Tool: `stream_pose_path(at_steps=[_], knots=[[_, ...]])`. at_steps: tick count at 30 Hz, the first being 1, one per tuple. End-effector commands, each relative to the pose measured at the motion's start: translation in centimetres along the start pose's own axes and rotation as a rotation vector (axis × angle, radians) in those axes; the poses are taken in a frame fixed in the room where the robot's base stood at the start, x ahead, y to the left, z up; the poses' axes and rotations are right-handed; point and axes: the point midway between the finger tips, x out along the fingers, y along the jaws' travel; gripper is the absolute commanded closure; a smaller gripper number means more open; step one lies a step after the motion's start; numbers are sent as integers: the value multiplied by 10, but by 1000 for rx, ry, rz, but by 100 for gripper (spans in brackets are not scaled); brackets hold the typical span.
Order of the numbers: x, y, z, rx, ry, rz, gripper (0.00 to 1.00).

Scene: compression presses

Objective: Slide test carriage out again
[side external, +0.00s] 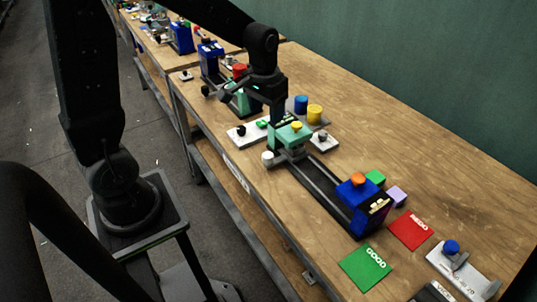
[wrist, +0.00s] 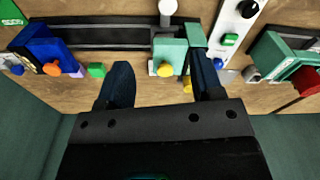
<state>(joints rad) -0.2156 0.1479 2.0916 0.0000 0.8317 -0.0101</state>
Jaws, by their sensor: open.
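The teal carriage block (side external: 291,139) with a yellow knob sits at the far left end of a dark rail frame (side external: 318,180). A white round knob (side external: 267,158) stands at its near side. In the wrist view the teal block (wrist: 170,50) sits at the right end of the rail (wrist: 100,34). A blue press block (side external: 362,206) with an orange knob stands at the other end of the rail. My gripper (wrist: 162,62) is open, its fingers apart on either side of the teal block in the wrist view. Contact with it cannot be told.
A white control panel (side external: 250,132) with a green button and black knob lies beside the teal end. Blue and yellow cylinders (side external: 314,113) stand behind. Green GOOD (side external: 366,267) and red REDO (side external: 409,230) mats lie at the right.

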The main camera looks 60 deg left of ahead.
Motion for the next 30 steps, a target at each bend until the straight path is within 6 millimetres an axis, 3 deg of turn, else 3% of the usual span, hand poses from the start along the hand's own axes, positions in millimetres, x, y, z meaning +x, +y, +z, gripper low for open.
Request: stream_pose_path(at_steps=[3,8,14,24,30], knots=[[25,-9,-12,-25,-49,-2,40],[39,-13,-17,-37,-71,-2,40],[60,-13,-15,-37,-76,-2,40],[129,-13,-10,-36,-77,-1,40],[160,-13,-8,-36,-74,-1,40]])
